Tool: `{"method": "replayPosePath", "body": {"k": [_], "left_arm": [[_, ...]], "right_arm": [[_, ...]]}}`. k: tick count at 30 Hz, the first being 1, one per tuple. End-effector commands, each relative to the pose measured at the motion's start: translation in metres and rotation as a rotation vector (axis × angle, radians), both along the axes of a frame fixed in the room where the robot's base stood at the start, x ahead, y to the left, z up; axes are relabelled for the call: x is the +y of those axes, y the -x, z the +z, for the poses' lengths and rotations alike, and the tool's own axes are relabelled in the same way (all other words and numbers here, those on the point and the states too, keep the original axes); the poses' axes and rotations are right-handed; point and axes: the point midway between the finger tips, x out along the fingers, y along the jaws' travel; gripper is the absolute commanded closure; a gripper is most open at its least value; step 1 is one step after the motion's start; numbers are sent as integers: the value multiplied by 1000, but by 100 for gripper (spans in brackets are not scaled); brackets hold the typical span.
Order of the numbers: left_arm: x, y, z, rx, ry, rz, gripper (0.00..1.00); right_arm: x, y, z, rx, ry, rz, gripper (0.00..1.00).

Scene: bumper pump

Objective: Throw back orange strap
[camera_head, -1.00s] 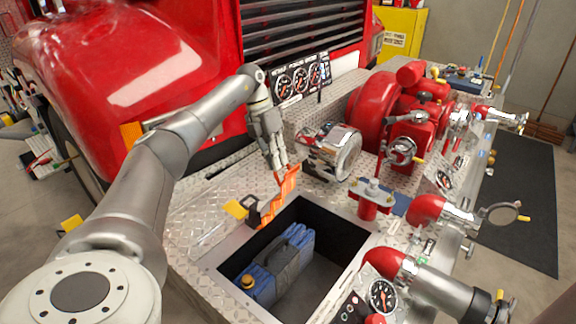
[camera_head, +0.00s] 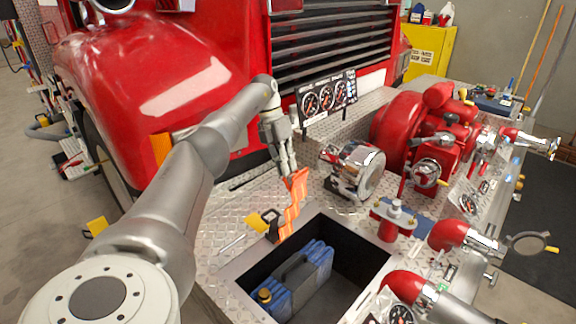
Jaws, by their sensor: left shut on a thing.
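The orange strap (camera_head: 292,208) hangs in a twisted, nearly upright band at the far left corner of a square opening in the bumper. My left gripper (camera_head: 289,173) is shut on the upper end of the orange strap. The strap's lower end is by a dark buckle (camera_head: 272,224) with a yellow tab at the compartment edge. A blue container (camera_head: 300,280) with a yellow cap and a dark handle lies inside the compartment (camera_head: 345,240). My right gripper is not in view.
A chrome siren or bell (camera_head: 352,172) stands right of my left gripper. A red pump (camera_head: 425,125) and pipe fittings (camera_head: 460,238) fill the right side. The truck's grille (camera_head: 330,45) and gauge panel (camera_head: 327,95) stand behind. Bare diamond plate (camera_head: 232,215) lies left of the strap.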

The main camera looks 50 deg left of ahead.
Motion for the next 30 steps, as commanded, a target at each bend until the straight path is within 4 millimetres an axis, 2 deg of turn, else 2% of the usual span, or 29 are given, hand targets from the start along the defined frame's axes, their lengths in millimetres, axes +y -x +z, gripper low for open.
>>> {"method": "replayPosePath", "body": {"k": [1, 6, 9, 13, 30], "left_arm": [[7, 9, -16, 36, -22, 10, 100], [8, 9, -16, 36, -22, 11, 100], [8, 9, -16, 36, -21, 12, 84], [8, 9, -16, 37, -21, 12, 69], [8, 9, -12, 36, -21, 9, 69]], "right_arm": [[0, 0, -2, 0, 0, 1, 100], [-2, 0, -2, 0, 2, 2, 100], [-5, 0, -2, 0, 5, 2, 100], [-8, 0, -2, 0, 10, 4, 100], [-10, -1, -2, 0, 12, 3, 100]]}}
